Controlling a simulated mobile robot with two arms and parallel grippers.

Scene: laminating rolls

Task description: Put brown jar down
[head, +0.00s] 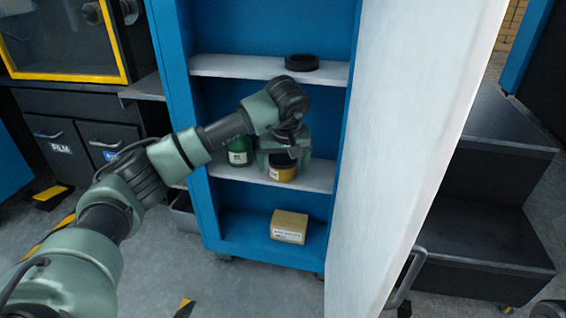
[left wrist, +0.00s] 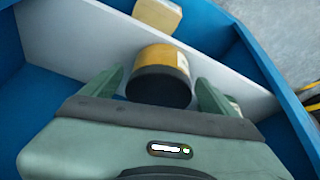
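The brown jar (head: 283,174), yellow-brown with a dark lid, stands upright on the middle white shelf (head: 318,178) of the blue cabinet. It also shows in the left wrist view (left wrist: 164,62), lid toward the camera. My left gripper (head: 284,158) reaches into the cabinet at the jar. In the left wrist view its fingers (left wrist: 160,88) are on either side of the jar, apart, with narrow gaps visible between them and the jar. My right gripper is in neither view.
A green jar (head: 240,152) stands left of the brown jar on the same shelf. A black ring-shaped roll (head: 301,62) lies on the upper shelf, and a cardboard box (head: 289,227) sits at the bottom. The open white door (head: 410,130) bounds the right side.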

